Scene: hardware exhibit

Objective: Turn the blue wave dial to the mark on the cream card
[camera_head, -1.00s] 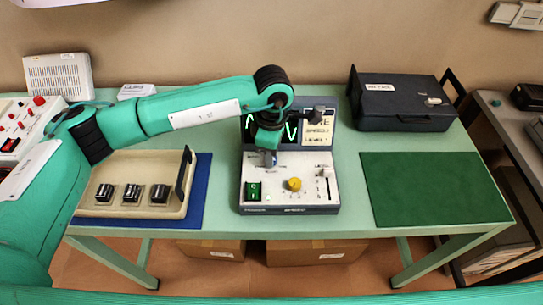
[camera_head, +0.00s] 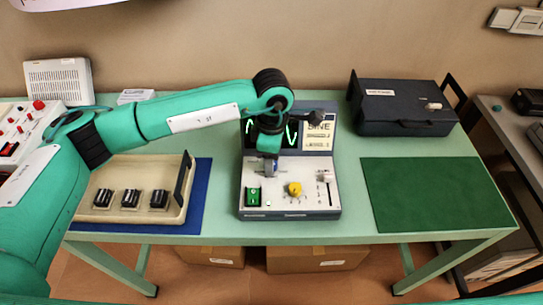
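The console (camera_head: 289,213) stands on the middle of the table, with a dark screen (camera_head: 291,130) showing a bright green wave at its back. The cream card (camera_head: 318,134) is at the screen's right; its top line seems to read "LINE", and the smaller print is unclear. My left gripper (camera_head: 269,162) points down at the panel's upper left, where the blue wave dial seems to be. The gripper hides most of that spot, so the dial's pointer and any grip on it cannot be made out. My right gripper is not in view.
The console also has a green switch (camera_head: 253,195), a yellow knob (camera_head: 294,188) and a slider (camera_head: 326,176). A beige tray (camera_head: 105,213) with black knobs stands left on a blue mat (camera_head: 203,190). A dark case (camera_head: 400,108) stands back right, behind an empty green mat (camera_head: 420,195).

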